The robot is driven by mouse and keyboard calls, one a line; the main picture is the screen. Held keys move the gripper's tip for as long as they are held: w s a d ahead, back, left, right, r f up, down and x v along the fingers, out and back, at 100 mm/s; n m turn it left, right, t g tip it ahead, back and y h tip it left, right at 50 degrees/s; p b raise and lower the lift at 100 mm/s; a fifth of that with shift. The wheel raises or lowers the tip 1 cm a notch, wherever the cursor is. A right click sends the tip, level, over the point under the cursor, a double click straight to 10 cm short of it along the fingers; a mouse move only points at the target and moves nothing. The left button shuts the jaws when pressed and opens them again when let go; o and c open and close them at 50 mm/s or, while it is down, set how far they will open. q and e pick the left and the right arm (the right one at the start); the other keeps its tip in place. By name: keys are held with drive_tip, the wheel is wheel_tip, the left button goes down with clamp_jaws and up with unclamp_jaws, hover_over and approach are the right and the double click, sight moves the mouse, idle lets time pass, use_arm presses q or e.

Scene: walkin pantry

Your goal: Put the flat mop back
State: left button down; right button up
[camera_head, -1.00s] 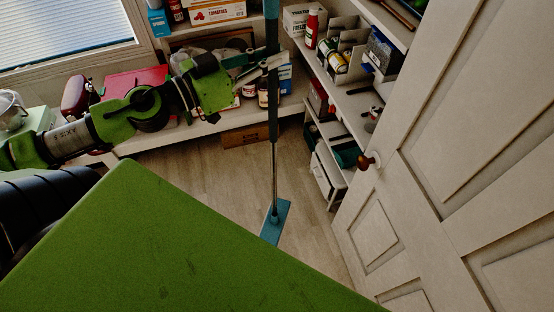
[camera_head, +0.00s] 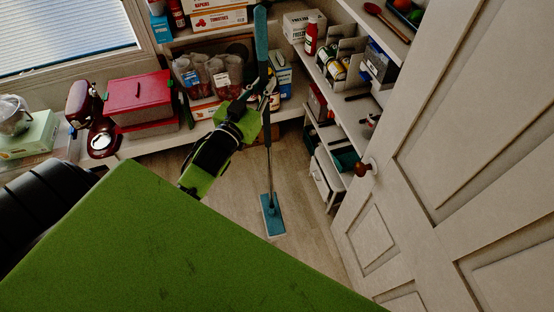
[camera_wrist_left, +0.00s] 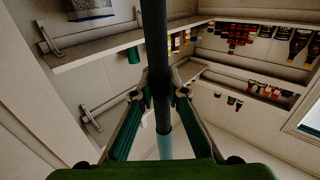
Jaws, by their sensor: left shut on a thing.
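The flat mop (camera_head: 272,215) has a teal flat head and a long, thin pole with a thick teal upper grip. It stands nearly upright in front of the shelves; whether its head touches the floor, I cannot tell. My left gripper (camera_head: 268,94) is shut on the pole around the lower part of the grip. In the left wrist view, the fingers of the left gripper (camera_wrist_left: 160,90) close around the dark handle of the mop (camera_wrist_left: 155,40). My right gripper is not in view.
A white panelled door (camera_head: 450,160) with a brown knob stands at the right. Shelves with jars, boxes and cans line the back and right. A red box (camera_head: 138,92) and a green box (camera_head: 28,135) sit on the left counter. The wooden floor (camera_head: 225,215) around the mop is clear.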

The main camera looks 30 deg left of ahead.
use_arm(q)
wheel_tip(320, 180, down, 9)
drive_tip(key=w+d+y+b, duration=0.2)
drive_tip(key=b, duration=0.1)
drive_tip(key=w+a+f+b, duration=0.6)
drive_tip(key=w+f+b, duration=0.3)
drive_tip(key=b, duration=0.6)
drive_tip(key=shift+w+n, duration=0.4)
drive_tip(key=shift+w, duration=0.8)
wheel_tip(320, 180, down, 3)
drive_tip(key=b, duration=0.4)
drive_tip(key=shift+w+a+f, duration=0.15)
drive_tip(key=shift+f, duration=0.05)
drive_tip(key=shift+f, duration=0.1)
